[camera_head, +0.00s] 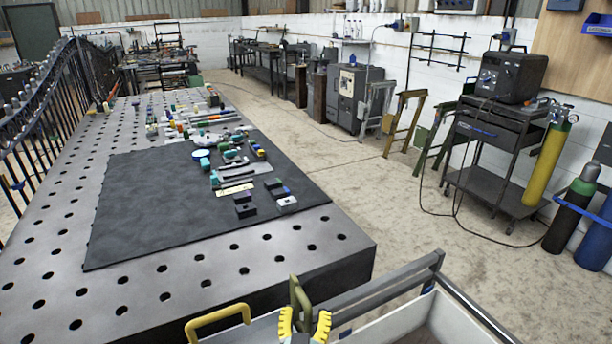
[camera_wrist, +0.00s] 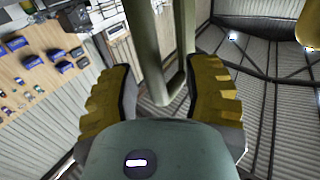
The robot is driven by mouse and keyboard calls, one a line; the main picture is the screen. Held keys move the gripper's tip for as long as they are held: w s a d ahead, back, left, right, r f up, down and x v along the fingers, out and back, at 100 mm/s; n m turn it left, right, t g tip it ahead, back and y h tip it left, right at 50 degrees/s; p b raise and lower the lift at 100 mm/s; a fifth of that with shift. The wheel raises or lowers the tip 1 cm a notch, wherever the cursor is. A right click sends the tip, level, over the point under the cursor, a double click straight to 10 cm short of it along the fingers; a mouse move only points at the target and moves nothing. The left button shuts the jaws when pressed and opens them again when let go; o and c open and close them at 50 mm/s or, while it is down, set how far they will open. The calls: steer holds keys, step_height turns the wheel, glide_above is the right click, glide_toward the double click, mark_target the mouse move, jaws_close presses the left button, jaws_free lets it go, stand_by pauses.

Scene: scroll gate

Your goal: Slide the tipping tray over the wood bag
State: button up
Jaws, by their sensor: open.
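A pale tray-like box with dark grey rails (camera_head: 385,289), likely the tipping tray, shows at the bottom edge of the head view, cut off by the frame. An olive-green handle (camera_head: 296,288) stands upright by it, and a yellow handle (camera_head: 217,318) is to its left. My gripper (camera_head: 304,324) has yellow ridged fingers and is just below the green handle in that view. In the wrist view my gripper (camera_wrist: 160,90) is open, with the green handle (camera_wrist: 150,60) between its spread fingers; I cannot tell whether they touch it. I cannot make out the wood bag.
A perforated metal table (camera_head: 60,250) with a dark mat (camera_head: 150,205) and several small parts stands left, close to the tray. A welding cart (camera_head: 490,145) and gas cylinders (camera_head: 575,205) stand right. Concrete floor (camera_head: 350,190) between is open.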

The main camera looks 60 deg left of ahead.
steer(key=v, duration=1.2)
stand_by(0.3)
stand_by(0.5)
